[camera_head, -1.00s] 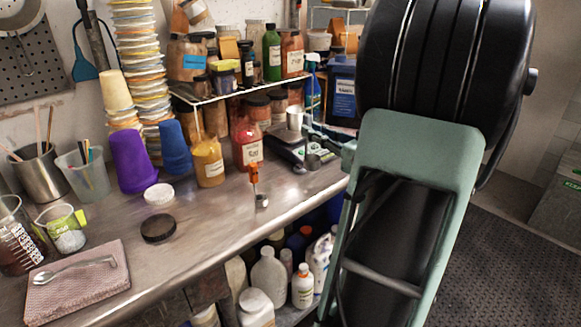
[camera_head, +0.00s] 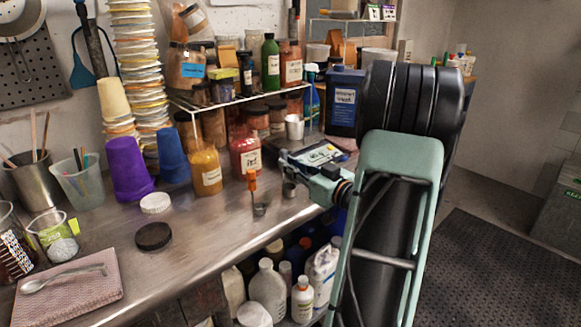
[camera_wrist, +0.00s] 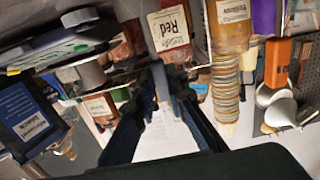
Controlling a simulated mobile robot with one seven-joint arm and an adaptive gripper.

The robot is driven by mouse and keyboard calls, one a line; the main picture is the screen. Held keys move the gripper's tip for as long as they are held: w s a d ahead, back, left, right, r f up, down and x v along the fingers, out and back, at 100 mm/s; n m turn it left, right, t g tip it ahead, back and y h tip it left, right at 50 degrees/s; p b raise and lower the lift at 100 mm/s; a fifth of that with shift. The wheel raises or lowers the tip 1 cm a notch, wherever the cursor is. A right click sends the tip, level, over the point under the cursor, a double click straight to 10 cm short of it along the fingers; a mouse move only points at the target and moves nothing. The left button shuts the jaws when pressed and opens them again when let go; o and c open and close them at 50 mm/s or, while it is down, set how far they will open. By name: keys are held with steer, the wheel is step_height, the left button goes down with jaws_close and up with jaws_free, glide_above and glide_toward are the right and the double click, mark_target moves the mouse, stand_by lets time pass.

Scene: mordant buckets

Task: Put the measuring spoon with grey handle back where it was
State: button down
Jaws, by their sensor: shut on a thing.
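A small grey cup (camera_head: 289,191) shows just below my fingers and looks like part of that spoon. In the wrist view a thin grey handle (camera_wrist: 158,82) stands between the dark fingertips (camera_wrist: 158,105); the cup is not clear there.
A digital scale (camera_head: 318,153) and a metal cup (camera_head: 295,127) are just behind my gripper. A red jar (camera_head: 245,155) and a yellow bottle (camera_head: 206,168) stand to the left. Bottles crowd the lower shelf (camera_head: 268,290). The front middle of the bench (camera_head: 205,235) is clear.

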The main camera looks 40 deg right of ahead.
steer(key=shift+r, duration=0.1)
steer(key=shift+f, duration=0.2)
steer(key=c, duration=1.9)
jaws_free()
steer(key=shift+c, duration=0.2)
steer(key=shift+r, duration=0.1)
steer(key=shift+r, duration=0.25)
steer(key=s, duration=1.2)
steer(key=shift+d+p, duration=0.3)
steer(key=shift+d, duration=0.15)
steer(key=shift+f, duration=0.1)
